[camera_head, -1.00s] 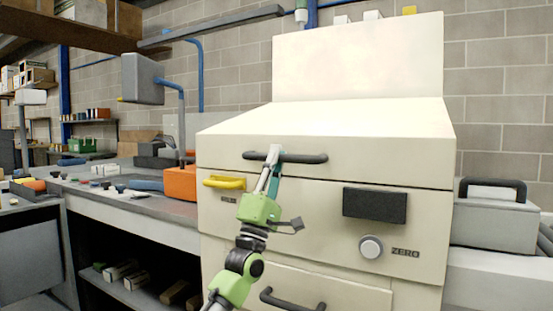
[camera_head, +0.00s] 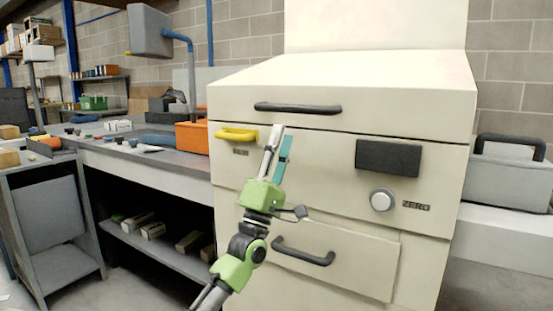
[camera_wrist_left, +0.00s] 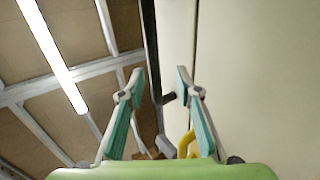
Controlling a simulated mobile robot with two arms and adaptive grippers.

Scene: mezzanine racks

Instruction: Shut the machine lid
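The cream machine (camera_head: 335,180) stands in the middle of the head view. Its lid (camera_head: 400,100), with a black bar handle (camera_head: 298,108), lies down on the body, with only a thin seam showing below it. My left gripper (camera_head: 279,133) is in front of the machine's face, just below the lid handle and right of the yellow handle (camera_head: 236,134). In the left wrist view its fingers (camera_wrist_left: 158,72) are apart with nothing between them. The yellow handle (camera_wrist_left: 187,142) shows low between them, beside the cream face. My right gripper is out of view.
The machine face has a dark panel (camera_head: 388,158), a round knob (camera_head: 382,200) and a lower drawer handle (camera_head: 302,252). An orange bin (camera_head: 192,137) sits on the workbench at the left. A grey box with a black handle (camera_head: 510,146) stands at the right.

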